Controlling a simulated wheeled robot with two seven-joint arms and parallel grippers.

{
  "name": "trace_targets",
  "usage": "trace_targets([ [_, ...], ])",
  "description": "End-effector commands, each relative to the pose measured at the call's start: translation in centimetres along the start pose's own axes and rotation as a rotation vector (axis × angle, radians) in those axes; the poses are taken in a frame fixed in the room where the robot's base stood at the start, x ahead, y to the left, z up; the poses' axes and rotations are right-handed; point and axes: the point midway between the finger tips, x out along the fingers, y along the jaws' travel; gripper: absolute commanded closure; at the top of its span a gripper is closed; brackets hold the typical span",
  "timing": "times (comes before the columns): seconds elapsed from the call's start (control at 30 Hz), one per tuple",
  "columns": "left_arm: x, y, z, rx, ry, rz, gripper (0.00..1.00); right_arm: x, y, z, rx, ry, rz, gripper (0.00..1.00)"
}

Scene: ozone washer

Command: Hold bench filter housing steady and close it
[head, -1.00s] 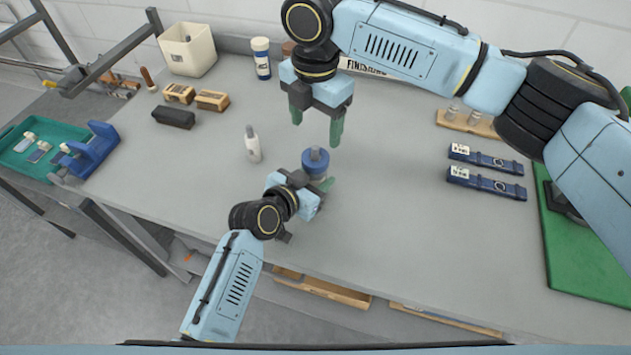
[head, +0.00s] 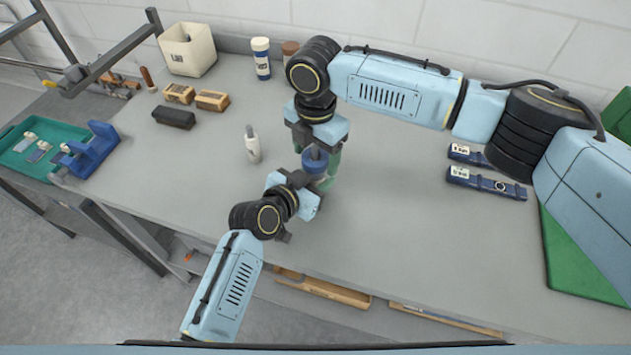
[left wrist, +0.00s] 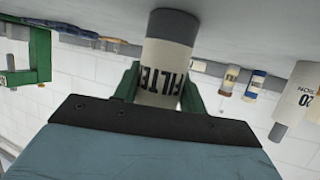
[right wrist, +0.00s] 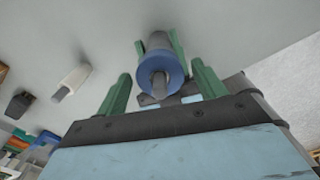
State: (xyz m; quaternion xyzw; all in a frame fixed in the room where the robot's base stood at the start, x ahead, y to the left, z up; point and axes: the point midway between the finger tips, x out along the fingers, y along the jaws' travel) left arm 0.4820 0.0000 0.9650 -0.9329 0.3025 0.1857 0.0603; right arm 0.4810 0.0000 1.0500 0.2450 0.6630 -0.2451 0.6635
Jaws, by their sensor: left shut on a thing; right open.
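The filter housing stands upright on the bench. Its blue cap (head: 315,160) with a grey knob shows in the head view, and its pale body with a FILTER label (left wrist: 168,62) shows in the left wrist view. My left gripper (left wrist: 160,88) is shut on the body, one green finger on each side. My right gripper (head: 317,153) is open above the housing, pointing down. In the right wrist view the cap (right wrist: 160,74) lies between and slightly beyond the right fingertips (right wrist: 160,75), with gaps on both sides. The lower body is mostly hidden in the head view.
Blue strips (head: 486,183) lie at right. The bench front is clear.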

Motion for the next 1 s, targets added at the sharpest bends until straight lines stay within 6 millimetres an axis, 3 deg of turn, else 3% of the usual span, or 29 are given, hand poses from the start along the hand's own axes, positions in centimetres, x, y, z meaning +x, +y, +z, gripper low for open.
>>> trace_targets([
  [0.03,0.00,0.00,0.06,0.000,-0.001,0.000,1.00,0.00,0.00,-0.02,0.000,0.000,0.000,0.32],
  [0.4,0.00,-0.01,0.06,0.000,-0.001,0.000,1.00,-0.01,-0.01,-0.02,0.000,0.001,-0.001,0.77],
  [0.63,0.00,-0.01,0.06,0.000,-0.001,0.000,1.00,0.06,-0.01,-0.11,0.160,0.003,-0.001,0.77],
  [0.77,0.00,-0.02,0.06,0.000,-0.001,0.000,1.00,0.00,-0.01,-0.05,0.148,0.001,-0.001,0.77],
  [0.8,0.00,-0.02,0.06,0.000,-0.001,0.000,1.00,0.00,-0.01,-0.05,0.147,0.001,-0.001,0.47],
  [1.0,0.00,-0.02,0.06,0.000,-0.001,0.000,1.00,-0.01,-0.01,-0.04,0.147,0.001,0.000,0.25],
])
